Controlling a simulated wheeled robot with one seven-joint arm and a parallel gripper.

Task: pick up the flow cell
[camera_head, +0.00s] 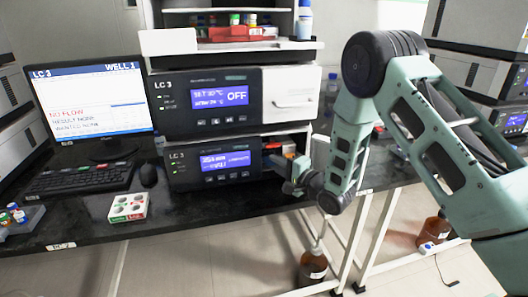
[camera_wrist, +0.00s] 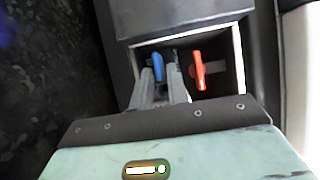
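The lower LC 3 module (camera_head: 212,164) has an open bay (camera_head: 277,142) at its right end, and the bay's pale frame shows in the wrist view (camera_wrist: 238,52). Inside are a blue upright piece (camera_wrist: 158,66) and a red-orange piece (camera_wrist: 198,70) to its right. Either may belong to the flow cell; I cannot tell which. My gripper (camera_wrist: 161,78) is at the bay mouth, its grey fingers on either side of the blue piece. Whether they touch or clamp it is unclear. In the head view my gripper (camera_head: 291,187) is in front of the bay, and its tips are hard to make out.
An upper LC 3 module (camera_head: 208,103) reading OFF sits above. A white block with round wells (camera_head: 128,207), a mouse (camera_head: 148,176), a keyboard (camera_head: 80,180) and a monitor (camera_head: 91,98) are on the black bench to the left. A brown bottle (camera_head: 313,268) stands below the bench.

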